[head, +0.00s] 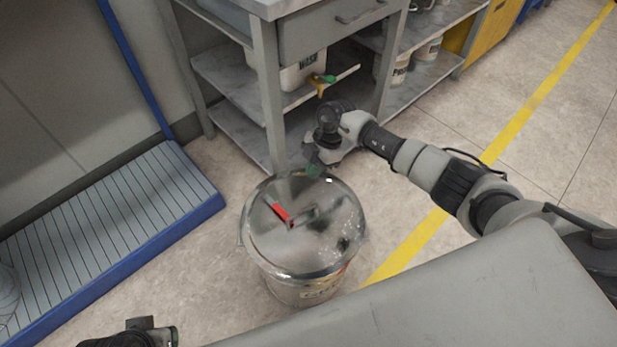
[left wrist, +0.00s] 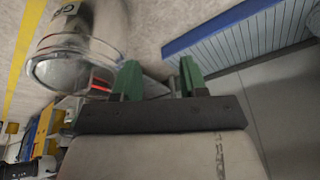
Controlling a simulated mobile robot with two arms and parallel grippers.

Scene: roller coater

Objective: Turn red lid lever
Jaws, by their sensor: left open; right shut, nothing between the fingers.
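A shiny metal drum (head: 300,290) stands on the floor with a round lid (head: 325,240) on top. The red lid lever (head: 282,212) sits near the middle of the lid, beside a grey handle. My right gripper (head: 313,170) is shut and empty, over the lid's far rim and apart from the lever; whether it touches the rim is unclear. My left gripper (left wrist: 160,80) is open and empty, with green fingers. Only a bit of the left arm shows at the lower left of the head view. In the left wrist view the drum (left wrist: 75,35) and red lever (left wrist: 102,86) show beyond the fingers, the lever partly hidden.
A grey shelf bench (head: 230,85) with containers, including a white one (head: 303,70) with a yellow tap (head: 318,84), stands behind the drum. A blue-edged slatted platform (head: 110,215) lies to the left. Floor with a yellow line (head: 410,245) is open to the right.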

